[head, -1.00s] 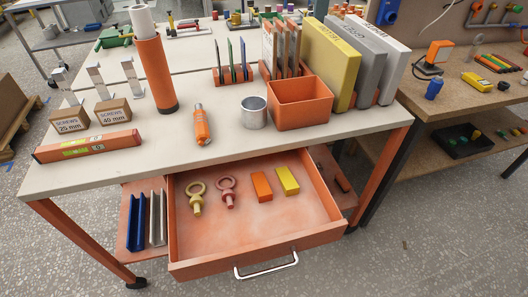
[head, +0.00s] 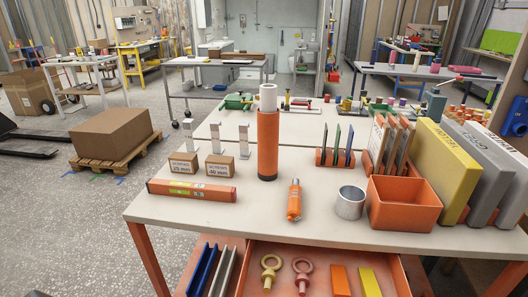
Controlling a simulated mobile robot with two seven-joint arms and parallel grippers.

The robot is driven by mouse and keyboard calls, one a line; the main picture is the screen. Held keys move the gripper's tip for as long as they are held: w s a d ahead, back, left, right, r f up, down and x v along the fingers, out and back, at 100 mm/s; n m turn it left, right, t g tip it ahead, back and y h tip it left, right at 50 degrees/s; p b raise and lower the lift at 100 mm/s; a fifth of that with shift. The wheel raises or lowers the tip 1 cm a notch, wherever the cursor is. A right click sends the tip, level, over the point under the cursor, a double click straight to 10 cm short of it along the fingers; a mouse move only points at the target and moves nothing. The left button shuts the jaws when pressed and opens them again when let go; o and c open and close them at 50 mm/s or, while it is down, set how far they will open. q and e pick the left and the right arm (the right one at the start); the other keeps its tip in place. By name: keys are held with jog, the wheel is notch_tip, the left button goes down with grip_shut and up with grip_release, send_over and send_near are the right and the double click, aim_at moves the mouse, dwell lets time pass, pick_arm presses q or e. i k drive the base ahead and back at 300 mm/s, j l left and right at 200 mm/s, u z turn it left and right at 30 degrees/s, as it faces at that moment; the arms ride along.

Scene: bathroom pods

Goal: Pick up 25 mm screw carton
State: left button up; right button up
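The 25 mm screw carton (head: 184,166) is a small brown box with a printed label. It stands upright on the left part of the workbench top (head: 210,222), behind an orange spirit level (head: 191,192). A similar 40 mm screw carton (head: 220,167) stands just to its right, with a narrow gap between them. Neither of my grippers is in the head view.
Upright metal brackets (head: 244,140) stand behind the cartons. An orange tube with a white roll (head: 268,140) stands to their right. An open drawer (head: 398,276) juts out in front.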

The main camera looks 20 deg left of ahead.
aim_at(180, 163)
jog(key=u, duration=1.3)
jog(key=i+j, duration=0.15)
jog(key=i, duration=0.3)
jog(key=i+j+z, duration=0.1)
jog(key=i, duration=0.35)
jog(key=i+j, duration=0.2)
jog(key=i, duration=0.3)
jog(key=i+j+z, duration=0.1)
jog(key=i, duration=0.35)
jog(key=i+j, duration=0.3)
jog(key=i, duration=0.15)
jog(key=z, duration=0.05)
